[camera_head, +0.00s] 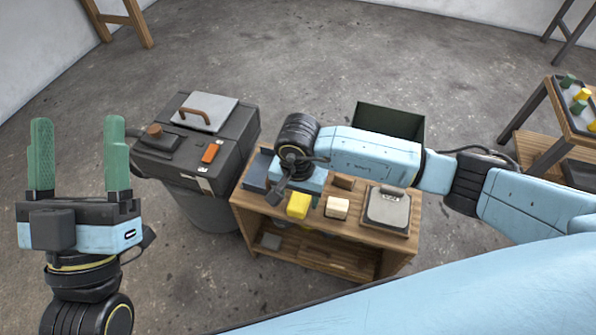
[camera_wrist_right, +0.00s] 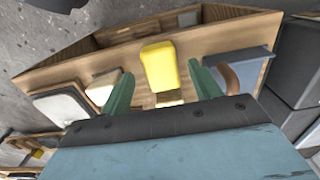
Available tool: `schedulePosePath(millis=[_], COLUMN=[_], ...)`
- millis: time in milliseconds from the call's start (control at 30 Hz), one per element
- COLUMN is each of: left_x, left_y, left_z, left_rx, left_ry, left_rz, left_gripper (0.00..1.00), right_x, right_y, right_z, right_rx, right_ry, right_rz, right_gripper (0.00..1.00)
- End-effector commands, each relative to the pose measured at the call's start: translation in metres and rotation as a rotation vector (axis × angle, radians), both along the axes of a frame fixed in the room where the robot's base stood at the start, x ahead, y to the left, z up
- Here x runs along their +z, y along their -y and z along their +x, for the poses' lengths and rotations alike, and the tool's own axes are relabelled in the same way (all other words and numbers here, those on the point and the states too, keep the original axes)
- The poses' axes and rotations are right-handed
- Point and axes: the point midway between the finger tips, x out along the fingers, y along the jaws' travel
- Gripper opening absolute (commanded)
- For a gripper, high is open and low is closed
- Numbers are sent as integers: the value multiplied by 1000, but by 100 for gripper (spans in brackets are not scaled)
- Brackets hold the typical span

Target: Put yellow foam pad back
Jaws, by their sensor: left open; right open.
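The yellow foam pad (camera_head: 298,205) is a small bright block at the near edge of the wooden bench (camera_head: 330,235). In the right wrist view the pad (camera_wrist_right: 160,66) lies ahead of my right gripper (camera_wrist_right: 163,88), in line with the gap between its green fingers. The right gripper is open and empty, above the bench top; its fingers are mostly hidden in the head view. I cannot tell the exact gap between it and the pad. My left gripper (camera_head: 78,150) is open and empty, raised at the far left, away from the bench.
A cream block (camera_head: 337,208) and a grey scale-like device (camera_head: 387,210) sit right of the pad. A blue-grey tray (camera_head: 257,170) is at the bench's left. A dark machine (camera_head: 215,140) stands left, a dark green bin (camera_head: 390,120) behind.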

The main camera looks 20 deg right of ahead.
Motion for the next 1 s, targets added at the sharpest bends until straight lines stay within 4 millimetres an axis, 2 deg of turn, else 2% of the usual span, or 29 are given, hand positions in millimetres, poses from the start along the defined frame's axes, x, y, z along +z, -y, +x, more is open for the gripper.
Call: schedulePosePath(millis=[33,167,400,700,1000], left_x=[1,-9,-47,-84,-92], left_y=[1,3,1,-4,-6], left_z=[3,12,26,30,30], left_rx=[0,-1,13,27,29], left_ry=[-47,-175,-421,-631,-669], left_rz=[14,52,130,194,206], left_gripper=[67,67,67,67,67], right_x=[14,39,68,90,93], right_y=[0,0,0,0,0], right_z=[1,1,0,0,0], right_rx=[1,1,1,1,0], right_ry=[3,3,2,0,-1], right_rz=[1,1,0,0,1], right_gripper=[62,62,62,62,62])
